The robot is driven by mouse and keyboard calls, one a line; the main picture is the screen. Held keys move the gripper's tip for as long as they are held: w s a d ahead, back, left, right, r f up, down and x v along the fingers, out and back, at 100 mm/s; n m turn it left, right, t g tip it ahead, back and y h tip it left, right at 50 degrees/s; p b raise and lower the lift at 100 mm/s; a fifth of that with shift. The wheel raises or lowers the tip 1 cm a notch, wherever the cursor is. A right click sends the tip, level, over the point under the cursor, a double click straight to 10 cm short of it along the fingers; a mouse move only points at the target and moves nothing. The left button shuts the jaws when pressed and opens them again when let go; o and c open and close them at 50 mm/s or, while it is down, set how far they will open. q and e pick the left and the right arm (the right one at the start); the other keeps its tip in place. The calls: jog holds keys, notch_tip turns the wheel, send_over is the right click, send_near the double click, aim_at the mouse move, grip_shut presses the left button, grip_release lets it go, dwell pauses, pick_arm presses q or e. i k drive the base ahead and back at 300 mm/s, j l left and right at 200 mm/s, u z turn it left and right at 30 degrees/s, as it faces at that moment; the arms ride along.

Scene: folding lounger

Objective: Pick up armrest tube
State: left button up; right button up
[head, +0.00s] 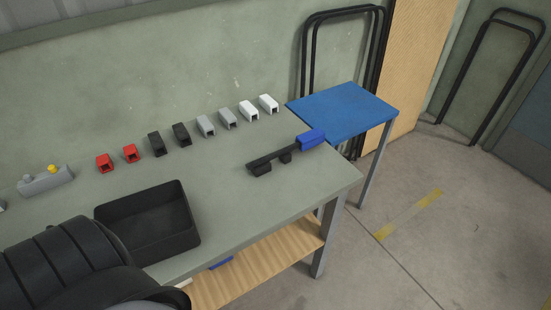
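No single part is clearly the armrest tube. Black bent tube frames (309,60) lean upright against the wall behind the bench. Another black bent tube frame (484,78) leans at the far right. A row of short, hollow, square-ended pieces lies along the back of the bench: red (105,163), black (156,144), grey (205,125) and white (249,111). A black bar with a blue end (312,138) lies at the bench's right part. Neither of my grippers is in view. A dark ribbed part of mine covers the lower left.
The grey-green bench (230,190) has clear room in its middle. An empty-looking black bin (190,237) sits at its front left. A grey box with a yellow button (45,181) is at the left. A blue table (345,108) adjoins the right end. A wooden shelf (255,270) is below.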

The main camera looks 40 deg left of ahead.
aim_at(261, 166)
jog(key=u, duration=0.3)
jog(key=i+l+u, duration=0.1)
jog(key=u, duration=0.3)
jog(key=i+l+u, duration=0.15)
jog(key=u, duration=0.25)
jog(key=i+l+u, duration=0.1)
jog(key=u, duration=0.3)
jog(key=l+u, duration=0.4)
jog(key=i+l+u, duration=0.1)
jog(key=l, duration=0.4)
jog(key=i+l+u, duration=0.15)
jog(key=l, duration=0.4)
jog(key=l+u, duration=0.1)
jog(key=l, duration=0.4)
jog(key=i, duration=0.05)
